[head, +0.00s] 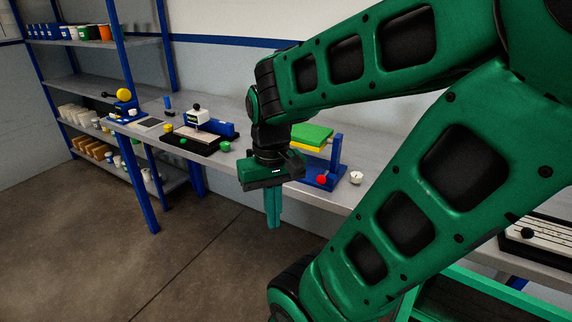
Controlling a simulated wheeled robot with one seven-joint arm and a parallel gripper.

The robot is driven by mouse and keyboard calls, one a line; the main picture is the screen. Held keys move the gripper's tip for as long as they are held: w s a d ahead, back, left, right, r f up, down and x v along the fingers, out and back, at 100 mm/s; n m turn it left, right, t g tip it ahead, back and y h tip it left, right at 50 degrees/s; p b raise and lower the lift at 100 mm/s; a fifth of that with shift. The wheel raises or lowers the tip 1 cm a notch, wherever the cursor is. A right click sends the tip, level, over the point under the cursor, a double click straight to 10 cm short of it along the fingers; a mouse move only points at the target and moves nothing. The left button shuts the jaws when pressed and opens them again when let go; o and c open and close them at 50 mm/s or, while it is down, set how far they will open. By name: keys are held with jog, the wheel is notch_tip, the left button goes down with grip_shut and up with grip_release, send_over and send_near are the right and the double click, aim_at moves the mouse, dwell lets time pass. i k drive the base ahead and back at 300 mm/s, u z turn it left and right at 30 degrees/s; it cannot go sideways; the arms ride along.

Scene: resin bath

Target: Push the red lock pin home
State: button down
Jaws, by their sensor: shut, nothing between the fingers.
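The red lock pin (322,180) shows as a small round red knob at the front of a blue stand (337,158) on the bench. How far the pin sits in is too small to tell. A green block on a yellow layer (310,143) is at the stand, partly hidden by my arm. My gripper (273,224) points down in front of the bench edge, left of the red knob in the picture and apart from it. Its green fingers are together and hold nothing.
A small white round dial (356,177) is right of the stand. Open floor (200,260) lies in front.

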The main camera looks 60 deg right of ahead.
aim_at(321, 180)
jog(key=u, duration=1.95)
jog(key=i, duration=1)
jog(key=z, duration=3.8)
jog(key=i, duration=0.2)
jog(key=z, duration=0.2)
